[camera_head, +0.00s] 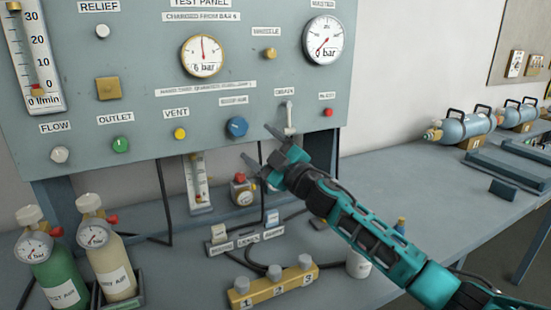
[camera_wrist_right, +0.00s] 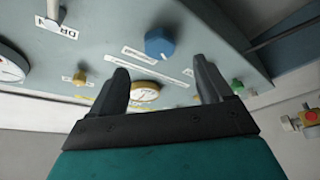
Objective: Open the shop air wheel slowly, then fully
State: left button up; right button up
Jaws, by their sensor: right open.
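The blue shop air wheel (camera_head: 236,127) is a round knob on the lower part of the grey test panel (camera_head: 140,85), below a small white label too small to read surely. My right gripper (camera_head: 259,145) is open and empty, its fingertips just right of and below the wheel in the head view. In the right wrist view the blue wheel (camera_wrist_right: 160,42) appears beyond and between the open fingers (camera_wrist_right: 162,72). The fingers look apart from it. My left gripper is not in view.
A lever valve (camera_head: 289,118) and red button (camera_head: 327,112) are right of the wheel; the yellow vent knob (camera_head: 180,134) is left. Below stand a small regulator (camera_head: 242,190) and a yellow numbered block (camera_head: 272,286). Two bottles (camera_head: 105,255) stand at left. Blue cylinders (camera_head: 465,127) lie at right.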

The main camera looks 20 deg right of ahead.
jog(key=shift+v, duration=2.45)
dwell(2.5)
